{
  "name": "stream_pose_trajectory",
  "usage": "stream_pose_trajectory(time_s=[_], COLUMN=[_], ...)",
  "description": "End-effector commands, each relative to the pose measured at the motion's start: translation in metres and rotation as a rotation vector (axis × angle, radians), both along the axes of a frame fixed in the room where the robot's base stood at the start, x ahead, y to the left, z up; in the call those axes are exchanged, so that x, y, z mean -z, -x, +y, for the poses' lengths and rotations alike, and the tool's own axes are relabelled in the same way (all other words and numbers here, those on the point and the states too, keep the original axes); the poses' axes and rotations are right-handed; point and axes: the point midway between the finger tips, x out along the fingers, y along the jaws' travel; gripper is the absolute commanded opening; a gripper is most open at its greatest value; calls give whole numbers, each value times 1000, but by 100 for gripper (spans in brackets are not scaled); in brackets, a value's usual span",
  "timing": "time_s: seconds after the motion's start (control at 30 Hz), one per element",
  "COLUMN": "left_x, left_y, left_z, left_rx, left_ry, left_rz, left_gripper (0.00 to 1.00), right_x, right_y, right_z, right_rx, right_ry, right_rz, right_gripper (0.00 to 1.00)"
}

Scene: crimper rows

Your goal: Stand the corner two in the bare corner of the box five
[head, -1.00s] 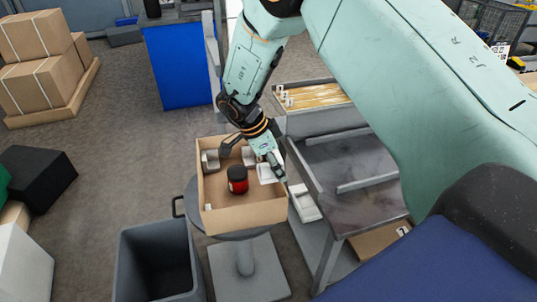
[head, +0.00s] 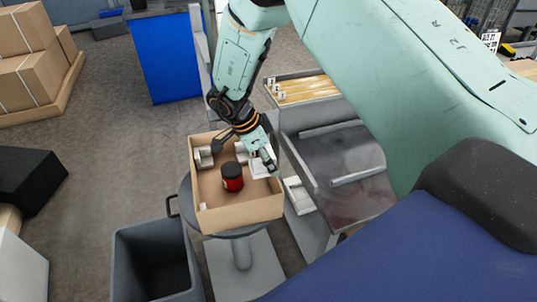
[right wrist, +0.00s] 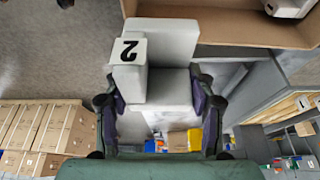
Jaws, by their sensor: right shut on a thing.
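Box five (head: 240,214) is an open cardboard box on a round grey stand in the head view. My right gripper (head: 248,153) is over its far right part, shut on the pale corner two (head: 261,170). In the right wrist view corner two (right wrist: 168,85), marked "2", sits between both fingers, with a cardboard wall (right wrist: 220,31) behind it. A grey corner piece (head: 204,155) stands at the box's far left. A red jar with a black lid (head: 232,180) stands near the middle. The gripper partly hides the far right corner. My left gripper is not in view.
A grey bench (head: 345,160) stands right of the box, with a rack of long yellowish strips (head: 305,90) behind it. A grey bin (head: 150,235) stands at front left. A blue cabinet (head: 168,60) is at the back. Open floor lies left of the box.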

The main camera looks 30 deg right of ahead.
Motion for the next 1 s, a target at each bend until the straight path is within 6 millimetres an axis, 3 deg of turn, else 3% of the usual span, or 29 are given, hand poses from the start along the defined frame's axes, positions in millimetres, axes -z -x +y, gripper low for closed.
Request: stream_pose_trajectory(time_s=[1.0], left_x=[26], left_y=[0], left_z=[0], left_rx=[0], left_ry=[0], left_rz=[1], left_gripper=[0], right_x=[65], right_y=[-1], right_z=[0], right_rx=[-1], right_ry=[0], right_rz=[4], right_gripper=[46])
